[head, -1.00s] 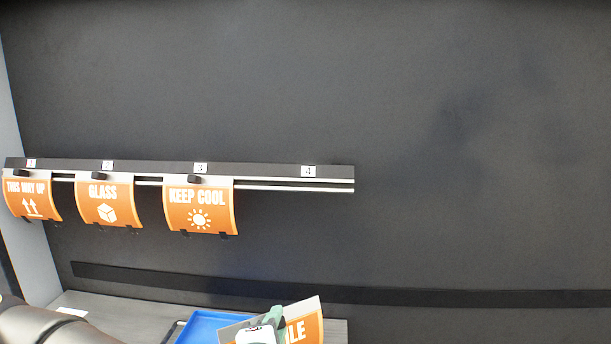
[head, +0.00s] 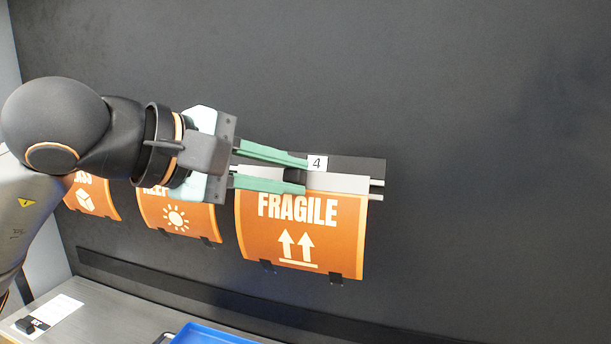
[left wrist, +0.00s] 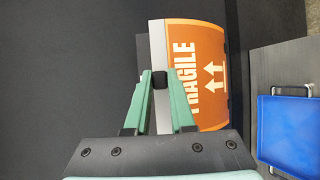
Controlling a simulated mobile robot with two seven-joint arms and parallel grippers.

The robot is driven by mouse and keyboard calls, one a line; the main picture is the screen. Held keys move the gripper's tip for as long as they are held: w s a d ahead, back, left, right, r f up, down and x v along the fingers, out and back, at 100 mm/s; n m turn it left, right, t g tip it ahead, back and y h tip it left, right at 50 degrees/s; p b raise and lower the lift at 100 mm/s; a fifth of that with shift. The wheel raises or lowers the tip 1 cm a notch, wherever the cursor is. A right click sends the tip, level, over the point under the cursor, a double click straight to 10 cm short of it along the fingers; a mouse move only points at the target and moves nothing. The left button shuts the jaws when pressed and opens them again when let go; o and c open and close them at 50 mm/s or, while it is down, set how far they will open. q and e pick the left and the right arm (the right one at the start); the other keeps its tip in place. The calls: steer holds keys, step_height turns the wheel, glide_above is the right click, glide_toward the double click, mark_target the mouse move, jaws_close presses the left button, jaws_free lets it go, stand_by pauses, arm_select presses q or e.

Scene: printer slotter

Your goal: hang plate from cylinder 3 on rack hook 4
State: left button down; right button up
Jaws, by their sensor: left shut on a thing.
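The orange FRAGILE plate (head: 300,235) hangs down at the rack position labelled 4 (head: 317,162), with its pale top edge against the rail (head: 376,190). My left gripper (head: 304,174) comes in from the left with its green fingers closed around the black knob at the plate's top edge. The left wrist view shows the knob (left wrist: 160,81) between the fingertips and the plate (left wrist: 197,75) beyond them. I cannot tell whether the plate is seated on the hook, since the fingers cover that spot. My right gripper is not in view.
A blue tray (head: 205,335) sits on the grey table (head: 120,315) below. The dark wall right of the rack is clear.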

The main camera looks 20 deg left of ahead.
arm_select(q)
steer(key=shift+s+r, duration=0.1)
steer(key=shift+r, duration=0.2)
steer(key=shift+a, duration=0.1)
steer(key=shift+s, duration=0.1)
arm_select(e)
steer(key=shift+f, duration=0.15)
arm_select(q)
steer(key=shift+w+f+b, duration=0.3)
steer(key=shift+w+f, duration=0.05)
steer(key=shift+w, duration=0.2)
steer(key=w, duration=0.1)
steer(key=w+f, duration=0.1)
steer(key=w, duration=0.1)
steer(key=shift+w+f+b, duration=0.1)
steer(key=shift+f+b, duration=0.15)
steer(key=shift+b, duration=0.1)
steer(key=shift+r, duration=0.1)
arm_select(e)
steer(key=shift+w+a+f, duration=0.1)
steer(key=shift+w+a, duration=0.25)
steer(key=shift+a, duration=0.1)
arm_select(q)
steer(key=shift+w, duration=0.35)
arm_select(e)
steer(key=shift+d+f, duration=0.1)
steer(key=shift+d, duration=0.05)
